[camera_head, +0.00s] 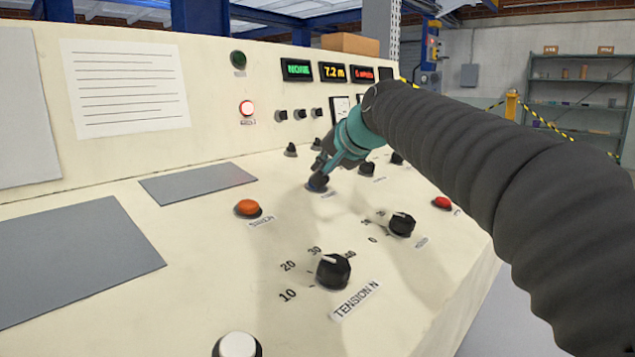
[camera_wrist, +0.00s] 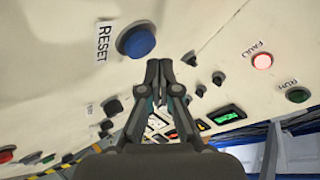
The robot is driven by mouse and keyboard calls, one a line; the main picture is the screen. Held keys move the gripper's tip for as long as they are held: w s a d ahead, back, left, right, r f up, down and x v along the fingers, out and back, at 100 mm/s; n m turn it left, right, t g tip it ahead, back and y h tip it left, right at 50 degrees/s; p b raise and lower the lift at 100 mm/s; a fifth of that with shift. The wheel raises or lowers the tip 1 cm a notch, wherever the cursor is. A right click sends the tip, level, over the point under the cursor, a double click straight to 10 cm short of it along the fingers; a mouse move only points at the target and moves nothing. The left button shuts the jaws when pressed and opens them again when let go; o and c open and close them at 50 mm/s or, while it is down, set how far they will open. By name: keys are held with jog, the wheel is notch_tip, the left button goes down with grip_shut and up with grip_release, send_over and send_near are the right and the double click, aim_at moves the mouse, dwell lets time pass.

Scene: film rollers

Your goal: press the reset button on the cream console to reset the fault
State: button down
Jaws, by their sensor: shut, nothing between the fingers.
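The cream console (camera_head: 120,230) fills the left and middle of the head view. The blue reset button (camera_wrist: 137,41), labelled RESET, shows whole in the wrist view, just left of and beyond my fingertips.
An orange button (camera_head: 248,208), a red button (camera_head: 442,203), a white button (camera_head: 237,345) and black knobs (camera_head: 333,271) stand up from the sloping panel. Small displays (camera_head: 332,71) are lit on the upright panel. A flat grey plate (camera_head: 198,182) lies left of the orange button.

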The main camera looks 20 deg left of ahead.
jog(key=shift+f, duration=0.15)
dwell(0.4)
jog(key=shift+a+f, duration=0.1)
jog(key=shift+f, duration=0.2)
jog(key=shift+a+f+b, duration=0.1)
jog(key=shift+f+b, duration=0.4)
dwell(1.1)
jog(key=shift+r, duration=0.15)
jog(key=shift+d+r+p, duration=0.2)
jog(key=shift+r+p, duration=0.55)
jog(key=r+p, duration=0.2)
jog(key=r, duration=0.1)
jog(key=d+r+p, duration=0.1)
jog(key=r+p, duration=0.1)
jog(key=shift+s, duration=0.25)
jog(key=shift+d, duration=0.1)
dwell(0.5)
